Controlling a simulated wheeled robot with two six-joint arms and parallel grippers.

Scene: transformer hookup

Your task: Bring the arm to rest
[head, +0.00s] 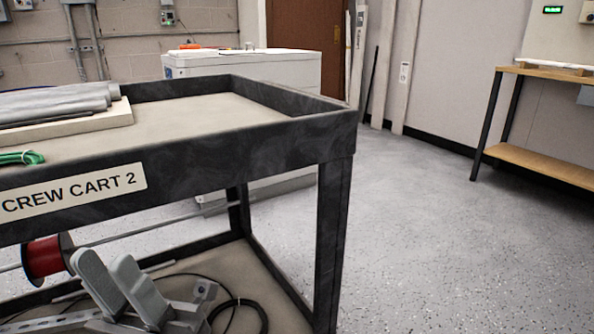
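My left gripper (103,262) is at the lower left, in front of the lower shelf of the cart (235,137). Its two pale grey fingers point up, with a narrow gap and nothing visible between them. The cart is dark, with a label reading "CREW CART 2" (75,193). My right gripper is out of view.
A red spool (45,257) and black cable coil (240,316) are below. A white cabinet (270,72) stands behind; a wooden bench (545,165) is right. Floor between is clear.

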